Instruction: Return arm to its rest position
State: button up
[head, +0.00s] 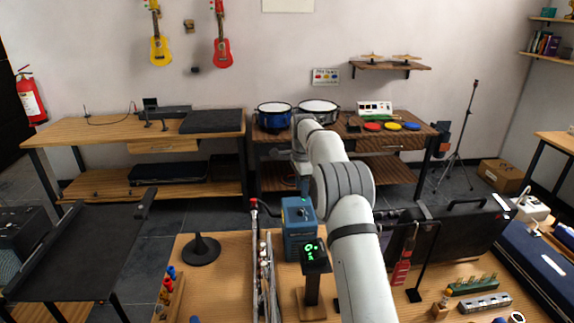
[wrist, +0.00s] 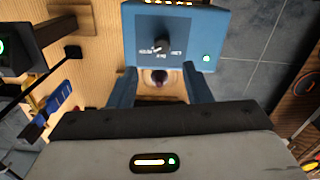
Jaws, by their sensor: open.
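My arm (head: 347,215) reaches up and forward from the bottom of the head view, over the near bench. My gripper (head: 303,186) hangs at its far end, pointing down, above and behind a blue instrument box (head: 299,232). In the wrist view my gripper (wrist: 162,80) has its two fingers apart, with nothing held between them. The blue box (wrist: 185,35) lies just beyond the fingertips there, with a dark knob and a small green light. A small round dark thing shows between the fingers; I cannot tell what it is.
A black stand with a lit green display (head: 314,258) stands close left of my arm. Red-handled rods (head: 265,265) and a black round-based stand (head: 201,248) are further left. A black case (head: 460,235) is at right. Floor separates this bench from the back tables.

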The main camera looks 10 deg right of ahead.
jog(key=s+d+r+n+t, duration=0.1)
jog(key=s+r+n, duration=0.3)
jog(key=s+r, duration=0.5)
jog(key=s+r+n+t, duration=0.1)
jog(key=s+r+n, duration=0.35)
jog(key=s, duration=0.75)
jog(key=s+f+n, duration=0.2)
jog(key=s+n, duration=0.2)
jog(key=s, duration=0.9)
jog(key=s+f+n+t, duration=0.1)
jog(key=s+f+n, duration=0.2)
jog(key=s, duration=1)
jog(key=shift+s+d+n, duration=0.25)
jog(key=shift+n, duration=0.2)
jog(key=shift+f, duration=0.1)
